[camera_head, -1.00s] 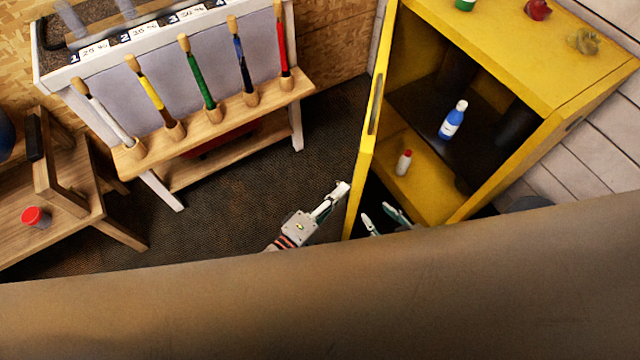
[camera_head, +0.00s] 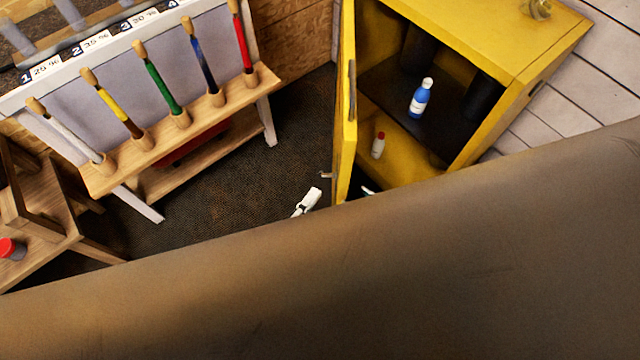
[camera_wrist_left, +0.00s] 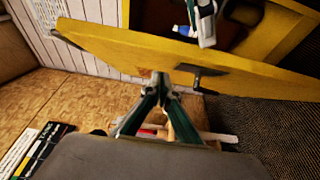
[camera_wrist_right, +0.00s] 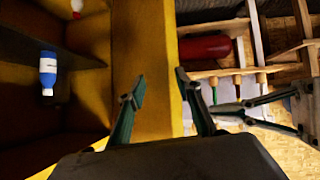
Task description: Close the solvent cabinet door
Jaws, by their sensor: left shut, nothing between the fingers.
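The yellow solvent cabinet (camera_head: 535,60) stands open at the upper right of the head view. Its door (camera_head: 346,100) stands out from the cabinet's left side, seen nearly edge-on. My left gripper (camera_wrist_left: 160,78) is shut and empty, its tips close to the door's handle side, near the dark handle (camera_wrist_left: 207,74); contact is unclear. In the head view it is mostly hidden. My right gripper (camera_wrist_right: 160,78) is open, with the yellow door panel (camera_wrist_right: 145,40) showing between and behind its fingers; I cannot tell whether it touches. It is largely hidden in the head view.
Inside the cabinet are a blue bottle (camera_head: 419,98), a small red-capped white bottle (camera_head: 378,146) and dark containers. A wooden rack (camera_head: 195,125) with several coloured handles stands left. A brown band hides the lower head view.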

